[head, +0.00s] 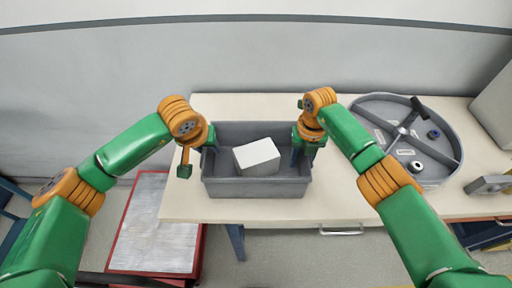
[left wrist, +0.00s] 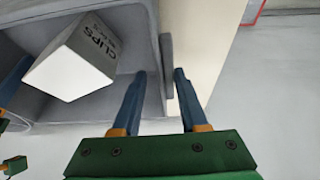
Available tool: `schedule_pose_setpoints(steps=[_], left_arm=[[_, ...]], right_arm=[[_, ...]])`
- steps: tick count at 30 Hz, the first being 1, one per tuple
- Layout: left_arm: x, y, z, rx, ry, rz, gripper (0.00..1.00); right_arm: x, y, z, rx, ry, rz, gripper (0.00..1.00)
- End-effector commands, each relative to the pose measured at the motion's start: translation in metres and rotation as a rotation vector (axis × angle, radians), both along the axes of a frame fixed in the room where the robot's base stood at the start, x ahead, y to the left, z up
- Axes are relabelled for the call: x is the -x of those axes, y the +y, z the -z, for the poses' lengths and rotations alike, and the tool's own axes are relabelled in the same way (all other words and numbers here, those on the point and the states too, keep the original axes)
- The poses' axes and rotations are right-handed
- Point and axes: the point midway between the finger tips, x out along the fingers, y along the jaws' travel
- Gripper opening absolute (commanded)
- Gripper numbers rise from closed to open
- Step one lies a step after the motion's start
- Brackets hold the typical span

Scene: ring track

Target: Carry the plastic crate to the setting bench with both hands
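The grey plastic crate (head: 255,188) stands upright near the left part of the cream bench in the head view. A white box (head: 258,157) marked CLIPS lies tilted in it; it also shows in the left wrist view (left wrist: 72,65). My left gripper (head: 208,150) is at the crate's left wall. In the left wrist view its blue fingers (left wrist: 160,75) are apart, one inside the crate (left wrist: 115,18) and one outside, with a gap around the rim. My right gripper (head: 303,156) is at the right wall, its fingers apart on either side; its contact is hidden.
The cream bench (head: 335,200) has a round grey divided tray (head: 455,165) holding small parts at right. A grey metal part (head: 490,184) lies at the far right. A red-framed cart with a metal top (head: 150,240) stands low at left. A wall closes the back.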

Motion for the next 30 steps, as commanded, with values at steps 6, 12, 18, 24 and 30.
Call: schedule_pose_setpoints(steps=[6, 12, 18, 24, 30], left_arm=[[0.000, 0.003, -0.002, -0.005, 0.001, -0.005, 0.51], [0.003, 0.003, -0.014, -0.006, -0.002, -0.008, 0.51], [0.024, 0.004, -0.065, -0.007, -0.007, -0.005, 0.51], [0.041, 0.003, -0.104, -0.006, -0.004, -0.006, 0.51], [0.047, 0.003, -0.113, -0.006, 0.000, -0.006, 0.51]], right_arm=[[0.000, -0.003, -0.002, 0.006, 0.002, 0.004, 0.51], [0.000, -0.004, -0.001, 0.009, 0.003, 0.006, 0.51], [0.000, -0.005, -0.001, 0.010, 0.004, 0.007, 0.51], [0.000, -0.005, -0.001, 0.011, 0.004, 0.007, 0.51], [-0.001, -0.005, -0.018, 0.011, -0.001, 0.007, 0.51]])
